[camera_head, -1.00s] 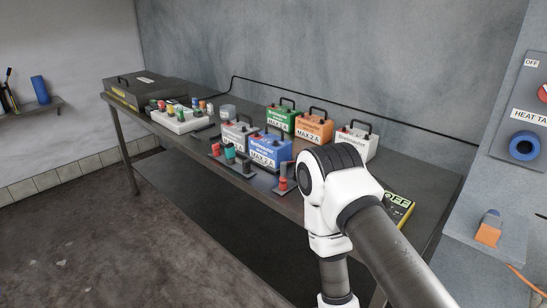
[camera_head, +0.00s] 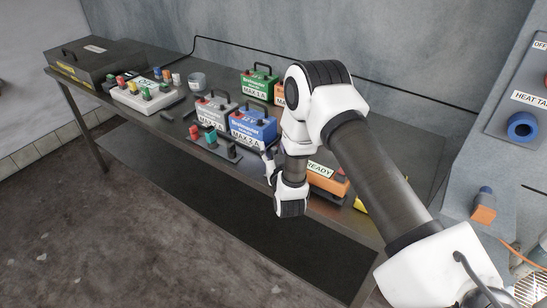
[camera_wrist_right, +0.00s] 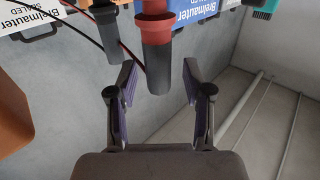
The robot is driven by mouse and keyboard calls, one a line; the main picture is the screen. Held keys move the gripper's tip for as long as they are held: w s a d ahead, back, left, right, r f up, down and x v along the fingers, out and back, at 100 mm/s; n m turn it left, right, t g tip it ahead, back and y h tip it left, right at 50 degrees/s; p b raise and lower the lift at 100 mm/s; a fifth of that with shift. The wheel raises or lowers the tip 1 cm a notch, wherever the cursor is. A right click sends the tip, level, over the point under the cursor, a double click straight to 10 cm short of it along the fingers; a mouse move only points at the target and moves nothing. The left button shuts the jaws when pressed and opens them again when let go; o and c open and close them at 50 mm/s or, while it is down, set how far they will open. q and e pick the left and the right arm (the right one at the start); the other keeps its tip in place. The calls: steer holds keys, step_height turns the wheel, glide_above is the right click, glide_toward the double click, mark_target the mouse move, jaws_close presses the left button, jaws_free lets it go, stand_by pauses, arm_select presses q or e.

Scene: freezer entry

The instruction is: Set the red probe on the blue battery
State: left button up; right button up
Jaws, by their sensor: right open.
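The blue battery (camera_head: 252,122) stands on the bench beside a grey one, labelled MAX 2 A. It shows upside down at the top of the right wrist view (camera_wrist_right: 195,12). The red probe (camera_wrist_right: 157,42), with a dark grey end, reaches into the space between my right fingers in that view. My right gripper (camera_wrist_right: 160,66) is open, one finger to each side of the probe; I cannot tell whether they touch it. In the head view my right gripper (camera_head: 269,164) is at the bench's front edge, and the arm hides the red probe. My left gripper is out of view.
A dark probe (camera_wrist_right: 107,32) stands close beside the red one. Red (camera_head: 194,132) and teal (camera_head: 210,137) pieces are left of it. An orange READY box (camera_head: 327,179) lies right of my gripper. Grey (camera_head: 213,112) and green (camera_head: 259,82) batteries stand near the blue one.

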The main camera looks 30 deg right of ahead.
steer(key=shift+s, duration=0.15)
steer(key=shift+s+r, duration=0.15)
steer(key=c, duration=0.9)
jaws_close()
